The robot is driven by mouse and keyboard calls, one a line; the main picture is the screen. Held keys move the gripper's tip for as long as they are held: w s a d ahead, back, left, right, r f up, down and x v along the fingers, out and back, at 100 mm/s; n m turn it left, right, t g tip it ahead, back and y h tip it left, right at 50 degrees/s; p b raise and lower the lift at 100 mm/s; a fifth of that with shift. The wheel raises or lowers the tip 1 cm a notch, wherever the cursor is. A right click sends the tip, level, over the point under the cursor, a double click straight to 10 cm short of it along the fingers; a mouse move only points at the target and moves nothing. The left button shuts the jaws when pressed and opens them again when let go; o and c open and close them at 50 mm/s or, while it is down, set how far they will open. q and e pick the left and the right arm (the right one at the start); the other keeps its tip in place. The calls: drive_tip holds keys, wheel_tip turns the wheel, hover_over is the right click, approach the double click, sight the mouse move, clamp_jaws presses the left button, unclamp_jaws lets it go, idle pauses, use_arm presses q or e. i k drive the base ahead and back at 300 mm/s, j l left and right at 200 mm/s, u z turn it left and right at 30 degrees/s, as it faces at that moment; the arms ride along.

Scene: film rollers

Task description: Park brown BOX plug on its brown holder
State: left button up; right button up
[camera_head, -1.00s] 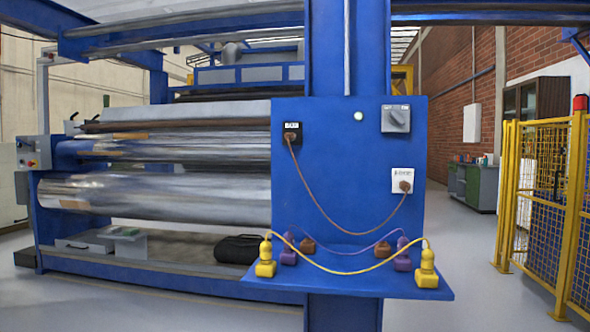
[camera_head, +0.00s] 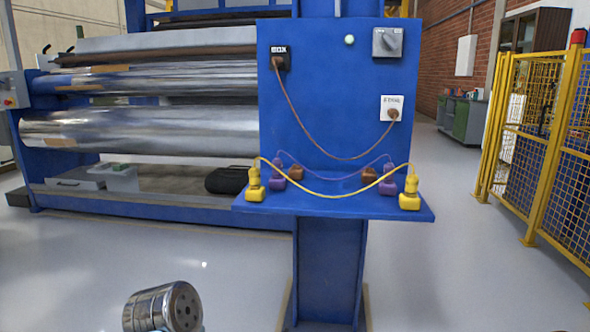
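Two brown holders stand on the blue shelf, a left one (camera_head: 296,172) and a right one (camera_head: 368,175), partly behind purple and yellow ones. No gripper fingers show. A metallic cylindrical part, probably of my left arm, shows at the bottom left.
Yellow plugs (camera_head: 254,184) and purple plugs (camera_head: 278,179) with cables stand on the shelf (camera_head: 330,207), the yellow cable crossing in front. A grey rotary switch (camera_head: 387,42) is at the panel's upper right. Yellow fencing (camera_head: 530,140) stands at the right. Floor in front is clear.

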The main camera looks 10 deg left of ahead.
sight(279, 60)
drive_tip(key=i+l+u, duration=0.2)
drive_tip(key=l+u, duration=0.25)
drive_tip(key=l, duration=0.6)
drive_tip(key=l+u, duration=0.45)
drive_tip(key=l, duration=0.6)
